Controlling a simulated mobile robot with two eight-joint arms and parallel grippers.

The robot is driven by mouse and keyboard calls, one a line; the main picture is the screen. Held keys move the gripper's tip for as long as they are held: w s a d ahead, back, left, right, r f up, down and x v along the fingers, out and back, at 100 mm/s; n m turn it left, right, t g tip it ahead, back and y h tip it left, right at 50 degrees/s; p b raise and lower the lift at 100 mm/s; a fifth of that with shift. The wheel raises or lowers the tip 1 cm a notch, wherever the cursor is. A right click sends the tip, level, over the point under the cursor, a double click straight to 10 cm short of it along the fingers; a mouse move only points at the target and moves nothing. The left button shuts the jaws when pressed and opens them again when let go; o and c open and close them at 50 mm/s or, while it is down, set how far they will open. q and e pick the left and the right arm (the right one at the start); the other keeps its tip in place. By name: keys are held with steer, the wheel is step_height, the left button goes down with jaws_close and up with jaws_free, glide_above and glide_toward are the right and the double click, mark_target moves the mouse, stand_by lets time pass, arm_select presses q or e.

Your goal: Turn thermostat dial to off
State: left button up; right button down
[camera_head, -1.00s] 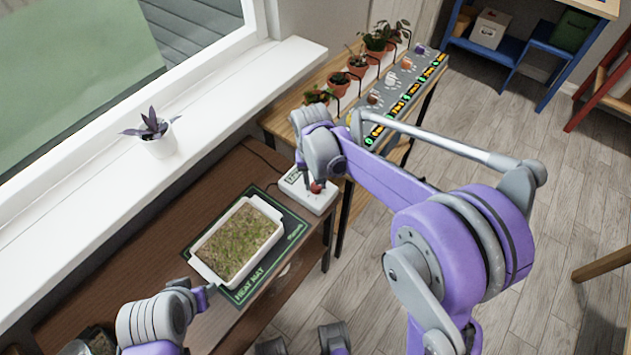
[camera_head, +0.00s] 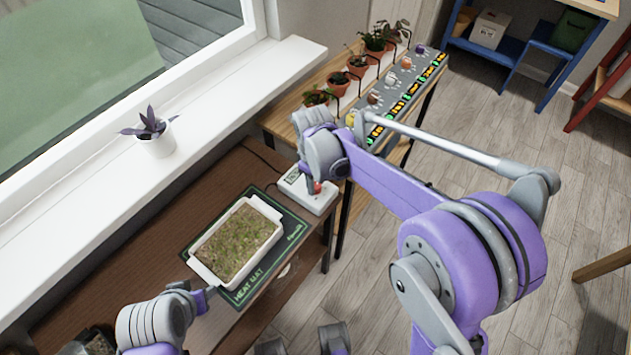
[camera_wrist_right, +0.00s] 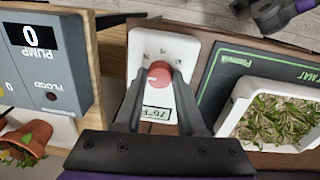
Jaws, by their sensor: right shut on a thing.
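The thermostat is a white box (camera_head: 323,203) at the right end of the dark brown table, beside the heat mat. Its red dial (camera_wrist_right: 159,74) sits between the two fingers of my right gripper (camera_wrist_right: 160,80), which is shut on it. Marks on the white face surround the dial, and a small display (camera_wrist_right: 156,114) reads about 76°F. In the head view the red dial (camera_head: 317,187) shows partly below my right gripper (camera_head: 308,181). My left gripper (camera_head: 204,294) is near the tray's front left corner; its finger gap is not clear.
A white seedling tray (camera_head: 197,268) stands on the dark heat mat (camera_head: 296,237) just left of the thermostat. A grey pump panel (camera_wrist_right: 62,85) and potted plants are on the wooden bench beyond. A white-potted plant (camera_head: 157,146) stands on the sill.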

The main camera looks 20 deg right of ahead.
steer(key=shift+n, duration=0.7)
steer(key=c, duration=0.5)
jaws_free()
step_height(320, 180, up, 11)
steer(key=shift+s+a+f+p, duration=0.1)
steer(key=shift+s+p, duration=0.05)
steer(key=shift+p, duration=0.45)
steer(key=s+d+m+t+p, duration=0.1)
steer(key=s+m+p, duration=0.1)
steer(key=s, duration=0.4)
steer(key=s+d+r+m+t+p, duration=0.1)
steer(key=s+d+m+t+p, duration=0.1)
steer(key=s+m, duration=0.2)
steer(key=s+d+r+m+t+p, duration=0.1)
steer(key=s+d+m+t+p, duration=0.1)
steer(key=s, duration=0.8)
steer(key=shift+s+m+p, duration=0.2)
steer(key=shift+m+p, duration=0.35)
steer(key=shift+m, duration=0.25)
